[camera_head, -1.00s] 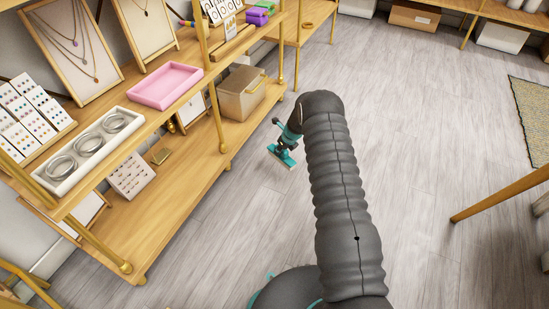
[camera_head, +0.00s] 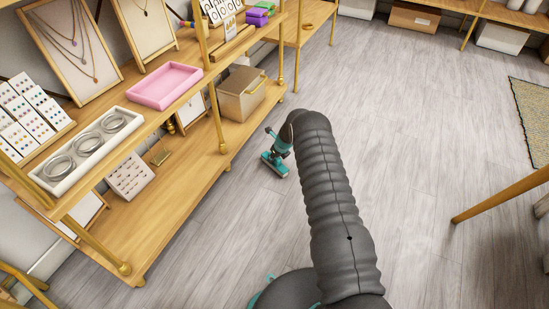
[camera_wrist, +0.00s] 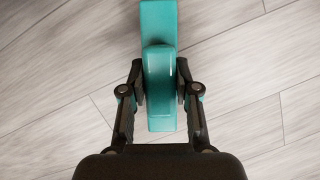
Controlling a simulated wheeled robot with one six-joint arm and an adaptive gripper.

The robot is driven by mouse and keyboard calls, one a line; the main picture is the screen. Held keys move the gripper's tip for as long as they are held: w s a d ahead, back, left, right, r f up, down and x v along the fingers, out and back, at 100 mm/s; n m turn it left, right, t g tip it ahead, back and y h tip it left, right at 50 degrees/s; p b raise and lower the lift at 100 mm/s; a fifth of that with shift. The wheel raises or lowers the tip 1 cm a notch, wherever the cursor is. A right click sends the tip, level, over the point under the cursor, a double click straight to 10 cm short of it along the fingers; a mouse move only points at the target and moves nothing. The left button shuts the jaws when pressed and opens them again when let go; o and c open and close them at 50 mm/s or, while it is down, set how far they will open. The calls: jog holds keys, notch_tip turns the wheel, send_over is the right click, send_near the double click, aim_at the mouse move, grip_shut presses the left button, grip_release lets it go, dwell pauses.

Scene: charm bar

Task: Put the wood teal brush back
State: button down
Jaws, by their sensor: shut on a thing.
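The teal brush (camera_wrist: 159,85) is between the two fingers of my gripper (camera_wrist: 160,92) in the wrist view. My gripper is shut on it. In the head view the teal brush (camera_head: 273,163) hangs below the end of my arm, over the grey floor just right of the wooden shelf unit. My gripper (camera_head: 284,143) is partly hidden there behind my dark arm. No wood on the brush can be made out.
The shelf unit (camera_head: 185,215) stands at the left with its lower board open. A pink tray (camera_head: 165,85), a white tray of bangles (camera_head: 87,149) and a beige box (camera_head: 242,92) rest on it. The floor right of my arm is clear up to a wooden leg (camera_head: 497,193).

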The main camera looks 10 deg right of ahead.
jog(key=c, duration=0.8)
grip_release()
jog(key=shift+f, duration=0.1)
jog(key=shift+c, duration=0.2)
jog(key=s+r+n+p, duration=0.1)
jog(key=s+r+n, duration=0.3)
jog(key=r, duration=1.2)
jog(key=s+r+n+p, duration=0.1)
jog(key=s+r+n, duration=0.25)
jog(key=r, duration=1.25)
jog(key=s+a+r+n, duration=0.1)
jog(key=s+r+n, duration=0.6)
jog(key=s+r, duration=0.7)
jog(key=s+r+n+t, duration=0.1)
jog(key=s+r+n, duration=0.6)
jog(key=s+r, duration=0.45)
jog(key=s+d+f+n+h, duration=0.1)
jog(key=s+n, duration=0.7)
jog(key=s, duration=1.2)
jog(key=shift+t+h, duration=0.4)
jog(key=shift+h, duration=0.2)
